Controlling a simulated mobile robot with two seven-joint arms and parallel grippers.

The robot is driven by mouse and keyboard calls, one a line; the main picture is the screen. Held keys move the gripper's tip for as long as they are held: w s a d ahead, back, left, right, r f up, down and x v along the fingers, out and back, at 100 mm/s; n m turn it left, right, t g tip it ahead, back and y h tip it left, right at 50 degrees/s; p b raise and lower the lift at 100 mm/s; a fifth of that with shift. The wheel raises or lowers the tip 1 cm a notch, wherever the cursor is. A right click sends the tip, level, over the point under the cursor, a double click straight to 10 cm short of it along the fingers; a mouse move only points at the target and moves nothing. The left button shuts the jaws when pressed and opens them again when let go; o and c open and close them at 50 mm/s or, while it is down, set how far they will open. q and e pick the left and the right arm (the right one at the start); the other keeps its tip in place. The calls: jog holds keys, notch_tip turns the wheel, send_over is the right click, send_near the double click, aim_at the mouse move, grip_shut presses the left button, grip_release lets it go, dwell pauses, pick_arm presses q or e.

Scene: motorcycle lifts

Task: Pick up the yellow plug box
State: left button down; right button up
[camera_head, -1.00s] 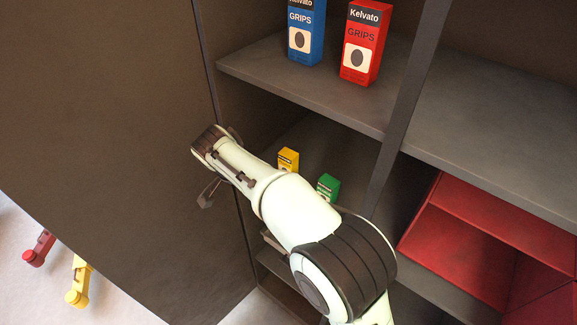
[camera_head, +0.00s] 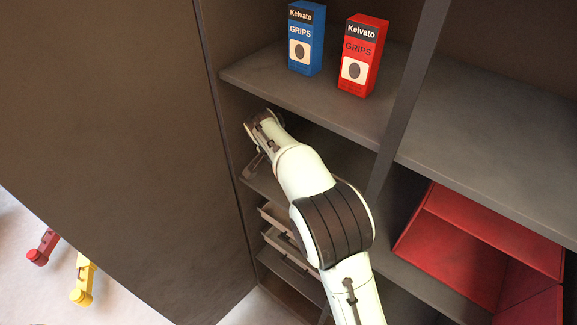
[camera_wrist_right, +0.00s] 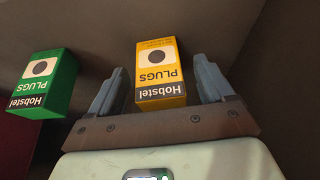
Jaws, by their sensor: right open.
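The yellow plug box (camera_wrist_right: 160,75) stands between the two open fingers of my right gripper (camera_wrist_right: 160,88) in the right wrist view. It appears upside down in that view, with "Hobstel" and "PLUGS" on its face. A gap shows between the box and the right finger; the left finger is close to its other side. In the head view my right gripper (camera_head: 258,165) reaches into the shelf bay under the upper shelf, and my arm hides the yellow box there. My left gripper is not in view.
A green plug box (camera_wrist_right: 43,85) stands beside the yellow one, outside the left finger in the wrist view. The upper shelf (camera_head: 330,108) holds a blue grips box (camera_head: 306,40) and a red grips box (camera_head: 362,58). A cabinet panel (camera_head: 110,130) stands at left, a divider (camera_head: 405,100) at right.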

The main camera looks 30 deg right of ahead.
jog(key=shift+x, duration=1.35)
jog(key=c, duration=1.2)
jog(key=shift+r, duration=0.1)
